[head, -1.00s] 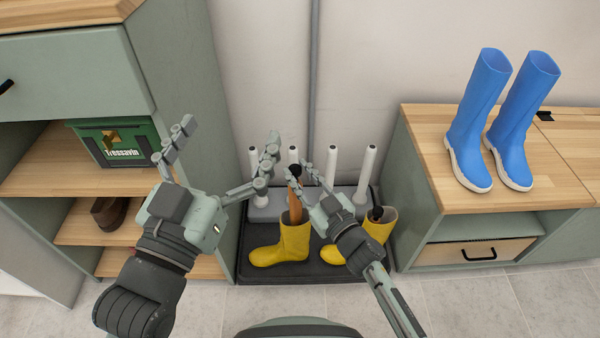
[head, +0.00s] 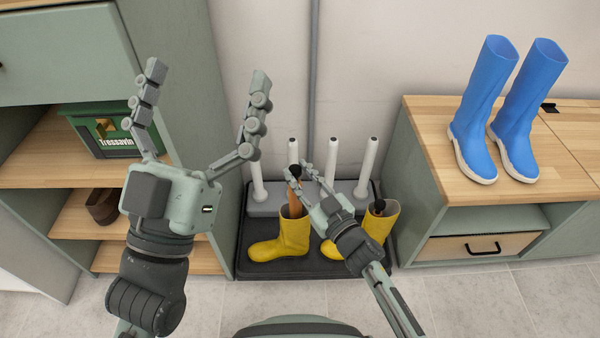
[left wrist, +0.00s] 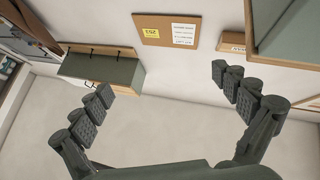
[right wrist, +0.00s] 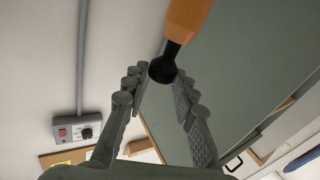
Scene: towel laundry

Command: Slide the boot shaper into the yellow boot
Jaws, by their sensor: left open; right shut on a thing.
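The boot shaper has a black knob (right wrist: 163,70) and an orange body (head: 295,205). My right gripper (head: 304,172) is shut on its knob end, above the left yellow boot (head: 282,240). The shaper's lower end goes out of sight at that boot's opening; how deep it sits is hidden. This boot stands upright, toe to the left. A second yellow boot (head: 378,228) stands to the right, partly behind my right arm, with a black knob (head: 379,206) at its opening. My left gripper (head: 208,78) is open and empty, left of the boots, fingers pointing up.
The boots stand on a dark tray (head: 300,272) with a grey rack of white posts (head: 257,172) behind. A shelf unit with a green box (head: 100,135) is at left. Blue boots (head: 483,110) stand on a wooden-topped cabinet (head: 440,150) at right. The floor in front is clear.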

